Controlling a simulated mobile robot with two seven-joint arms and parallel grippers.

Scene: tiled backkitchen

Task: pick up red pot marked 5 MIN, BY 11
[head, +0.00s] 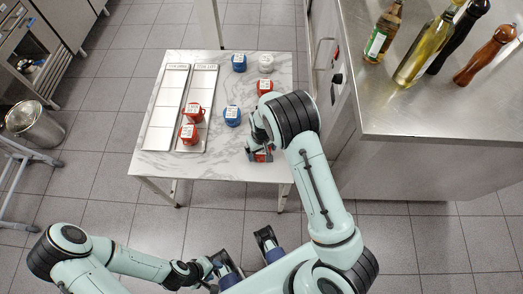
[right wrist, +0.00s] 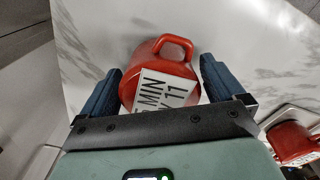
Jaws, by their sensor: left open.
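The red pot marked 5 MIN, BY 11 (right wrist: 163,72) is in the right wrist view, its handle toward the top and its white label facing the camera, partly cut off below by my gripper. In the head view it shows small at the table's front right (head: 265,157), mostly hidden by my right gripper (head: 259,150). The right gripper's two blue fingers (right wrist: 160,82) lie close against both sides of the pot, with no clear gap. Whether the pot is off the table is unclear. My left gripper (head: 246,250) is open and empty, in front of the table.
Two red pots (head: 188,133) (head: 194,112) stand on the long trays (head: 163,120) at left. A steel counter (head: 430,110) with bottles is at right.

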